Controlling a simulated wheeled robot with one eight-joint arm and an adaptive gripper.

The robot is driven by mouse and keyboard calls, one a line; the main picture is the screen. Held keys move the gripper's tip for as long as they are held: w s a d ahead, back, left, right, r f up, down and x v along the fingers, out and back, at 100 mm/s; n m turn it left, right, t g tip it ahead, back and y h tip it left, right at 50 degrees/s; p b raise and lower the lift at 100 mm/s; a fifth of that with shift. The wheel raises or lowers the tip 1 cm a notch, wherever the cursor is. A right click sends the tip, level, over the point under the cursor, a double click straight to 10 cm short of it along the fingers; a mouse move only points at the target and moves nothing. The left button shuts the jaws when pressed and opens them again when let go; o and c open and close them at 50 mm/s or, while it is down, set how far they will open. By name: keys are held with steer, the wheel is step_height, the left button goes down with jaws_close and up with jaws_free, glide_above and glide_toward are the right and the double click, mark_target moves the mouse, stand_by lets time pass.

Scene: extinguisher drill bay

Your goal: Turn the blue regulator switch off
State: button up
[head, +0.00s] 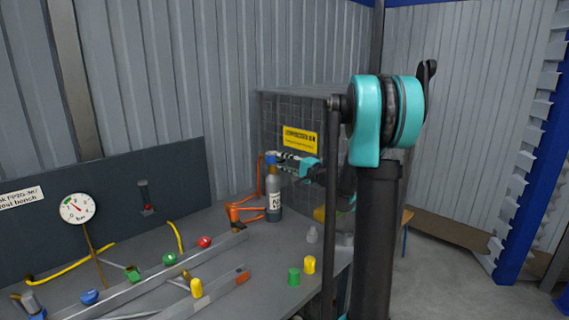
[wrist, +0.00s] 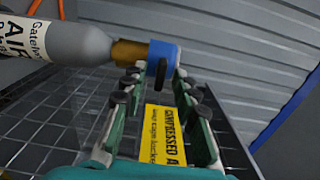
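The blue regulator switch (wrist: 165,55) sits on a brass neck at the end of a grey air cylinder (wrist: 75,42) with a white label. In the head view the blue switch (head: 270,159) tops the upright cylinder (head: 274,204) at the bench's far end. My gripper (wrist: 160,70) is open, its fingers spread to either side of the switch's near edge. In the head view my gripper (head: 278,158) reaches in from the right at the switch's height. I cannot tell whether the fingers touch the switch.
A mesh cage (head: 283,113) with a yellow sign (head: 299,141) stands close behind my gripper. An orange hose (head: 245,210) lies beside the cylinder. The grey bench (head: 225,258) carries a rail, several coloured caps and a gauge (head: 76,208) on its back panel.

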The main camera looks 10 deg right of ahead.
steer(key=v, duration=1.2)
steer(key=shift+s, duration=0.1)
